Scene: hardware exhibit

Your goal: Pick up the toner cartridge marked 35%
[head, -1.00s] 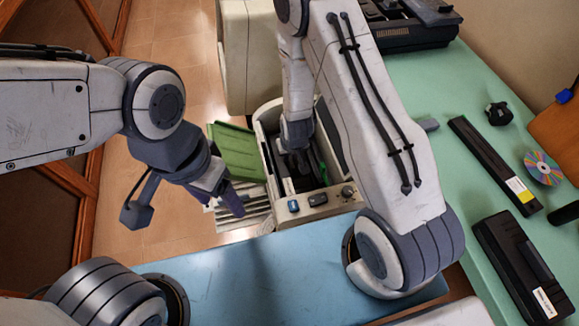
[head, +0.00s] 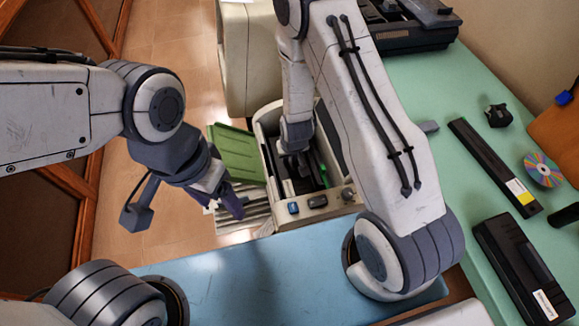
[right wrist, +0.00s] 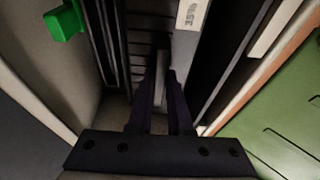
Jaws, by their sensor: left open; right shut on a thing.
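My right gripper (head: 297,158) reaches down into the open bay of a beige machine (head: 335,197). In the right wrist view its fingers (right wrist: 161,95) are shut on a narrow grey tab or handle, seemingly part of a dark toner cartridge (right wrist: 138,22) in the bay. A white label (right wrist: 192,12) with dark print shows beside it; I cannot read the mark surely. The cartridge's lower part is hidden. My left gripper (head: 232,207) is open and empty, left of the machine near a green panel (head: 235,150).
On the green table at right lie a long black cartridge (head: 487,160), a wider black cartridge (head: 515,262), a disc (head: 542,169) and a small black object (head: 498,115). A blue surface (head: 250,265) lies in front. A green part (right wrist: 65,22) sits close by in the bay.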

